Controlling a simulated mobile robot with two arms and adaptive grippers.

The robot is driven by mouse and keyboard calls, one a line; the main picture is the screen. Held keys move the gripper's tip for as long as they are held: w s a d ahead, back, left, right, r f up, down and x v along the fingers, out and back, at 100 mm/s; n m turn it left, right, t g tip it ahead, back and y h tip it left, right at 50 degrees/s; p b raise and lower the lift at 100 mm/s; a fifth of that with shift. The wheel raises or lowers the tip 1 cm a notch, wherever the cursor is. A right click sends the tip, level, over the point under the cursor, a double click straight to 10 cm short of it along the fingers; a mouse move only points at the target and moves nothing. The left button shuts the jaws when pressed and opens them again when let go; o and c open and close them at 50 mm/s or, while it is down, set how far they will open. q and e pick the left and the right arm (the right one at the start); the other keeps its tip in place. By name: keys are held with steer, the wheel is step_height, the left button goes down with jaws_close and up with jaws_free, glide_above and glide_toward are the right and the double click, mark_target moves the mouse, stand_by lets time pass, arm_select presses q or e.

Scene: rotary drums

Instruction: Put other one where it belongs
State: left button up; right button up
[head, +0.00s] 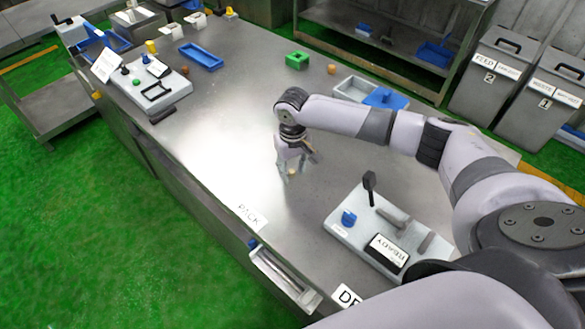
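The task line does not name its object, and I cannot tell from this view which thing it means. My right gripper (292,166) is low over the middle of the steel table (225,130), pointing down. Its fingers look spread, with a small tan piece (291,171) between or just behind the tips. I cannot see clear contact with it. A small brown round piece (331,69) and a green block with a hole (297,60) stand near the far edge. My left gripper is not in view.
A grey board with a blue knob and a black lever (340,232) lies at the right front. Another board (130,82), a blue tray (201,57) and an open grey box with a blue part (355,88) are farther back. Grey bins (490,75) stand behind. The table's middle left is clear.

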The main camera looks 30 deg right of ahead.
mark_target(293, 172)
steer(key=shift+r, duration=0.55)
step_height(293, 172, up, 11)
steer(key=b, duration=0.2)
stand_by(0.4)
